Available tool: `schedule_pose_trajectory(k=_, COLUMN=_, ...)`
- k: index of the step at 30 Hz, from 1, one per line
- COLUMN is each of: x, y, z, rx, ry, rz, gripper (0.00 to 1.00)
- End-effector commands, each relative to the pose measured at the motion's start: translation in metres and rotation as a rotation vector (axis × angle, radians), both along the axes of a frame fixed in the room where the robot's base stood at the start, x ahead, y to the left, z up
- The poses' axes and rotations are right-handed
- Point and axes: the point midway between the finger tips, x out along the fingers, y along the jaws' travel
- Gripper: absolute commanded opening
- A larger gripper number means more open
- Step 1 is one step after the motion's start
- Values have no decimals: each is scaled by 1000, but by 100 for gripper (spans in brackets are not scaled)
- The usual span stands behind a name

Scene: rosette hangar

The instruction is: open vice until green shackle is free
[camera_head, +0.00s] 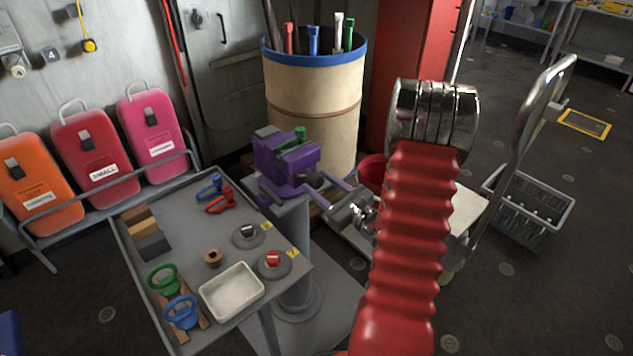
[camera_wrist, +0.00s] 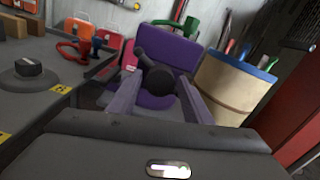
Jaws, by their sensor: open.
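The purple vice (camera_head: 285,165) stands on a grey pedestal beside the workbench. It also shows ahead in the wrist view (camera_wrist: 170,48). The green shackle (camera_head: 291,140) sits at the top of the vice, between its jaws; part of it shows in the wrist view (camera_wrist: 189,27). A dark handle with a round black hub (camera_wrist: 159,82) is on the vice's near face. My gripper (camera_head: 318,187) is open in front of that face. In the wrist view its two fingers (camera_wrist: 159,76) lie on either side of the hub; contact cannot be told.
The grey workbench (camera_head: 190,238) at left carries a white tray (camera_head: 231,291), red and blue shackles, and green and blue rings. A barrel (camera_head: 314,100) with tools stands behind the vice. A trolley basket (camera_head: 530,205) is at right.

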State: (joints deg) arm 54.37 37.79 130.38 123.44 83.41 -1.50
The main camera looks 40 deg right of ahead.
Motion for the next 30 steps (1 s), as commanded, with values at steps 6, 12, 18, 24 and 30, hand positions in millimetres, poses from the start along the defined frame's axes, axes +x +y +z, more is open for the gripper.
schedule_pose_trajectory(k=6, x=0, y=0, z=0, rx=125, ry=4, rz=0, gripper=45)
schedule_pose_trajectory(k=12, x=0, y=0, z=0, rx=130, ry=4, rz=0, gripper=45)
schedule_pose_trajectory(k=18, x=0, y=0, z=0, rx=165, ry=5, rz=0, gripper=45)
schedule_pose_trajectory(k=24, x=0, y=0, z=0, rx=312, ry=9, rz=-1, gripper=45)
schedule_pose_trajectory(k=30, x=0, y=0, z=0, rx=470, ry=13, rz=-1, gripper=45)
